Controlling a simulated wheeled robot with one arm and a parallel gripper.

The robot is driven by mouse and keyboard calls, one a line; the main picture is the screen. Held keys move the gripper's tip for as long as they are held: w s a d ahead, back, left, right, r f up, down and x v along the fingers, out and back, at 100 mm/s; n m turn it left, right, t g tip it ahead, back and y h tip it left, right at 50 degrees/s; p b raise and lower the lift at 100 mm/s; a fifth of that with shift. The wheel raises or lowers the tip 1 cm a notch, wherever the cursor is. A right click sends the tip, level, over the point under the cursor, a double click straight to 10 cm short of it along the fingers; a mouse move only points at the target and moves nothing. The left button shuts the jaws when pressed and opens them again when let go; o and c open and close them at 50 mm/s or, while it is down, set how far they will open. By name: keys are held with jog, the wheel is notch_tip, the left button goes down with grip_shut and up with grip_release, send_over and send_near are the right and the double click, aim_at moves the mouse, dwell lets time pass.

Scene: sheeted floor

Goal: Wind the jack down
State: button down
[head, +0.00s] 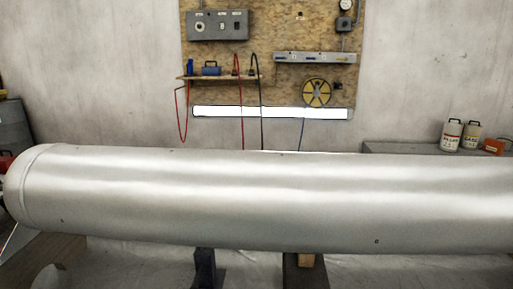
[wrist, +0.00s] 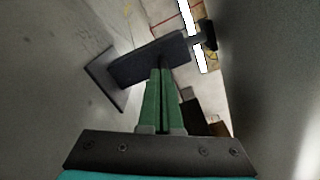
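In the wrist view, a dark jack (wrist: 150,60) lies sideways across the picture. It has a flat base plate (wrist: 104,80) at the left and a short neck with a small head (wrist: 208,36) at the right, close to a grey curved surface. My gripper (wrist: 160,72) has its two green fingers side by side with almost no gap. Their tips meet the jack's body in the picture; I cannot tell whether they touch it. In the head view, a dark post (head: 205,268), probably the jack, shows below a long silver cylinder (head: 270,200). My gripper is not visible there.
The cylinder spans the head view and hides much of the floor. A grey support (head: 305,272) with a wooden block stands right of the post. Behind are a tool board (head: 270,90) and a bench (head: 400,148) with containers. Pale sheeting (head: 140,262) covers the floor.

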jog(key=shift+d+f+p, duration=0.15)
jog(key=shift+f+p, duration=0.2)
jog(key=shift+f, duration=0.05)
dwell(0.4)
jog(key=s+a+p, duration=0.1)
jog(key=s+p, duration=0.4)
jog(key=s, duration=0.1)
jog(key=shift+a+r, duration=0.15)
jog(key=shift+a, duration=0.1)
dwell(0.4)
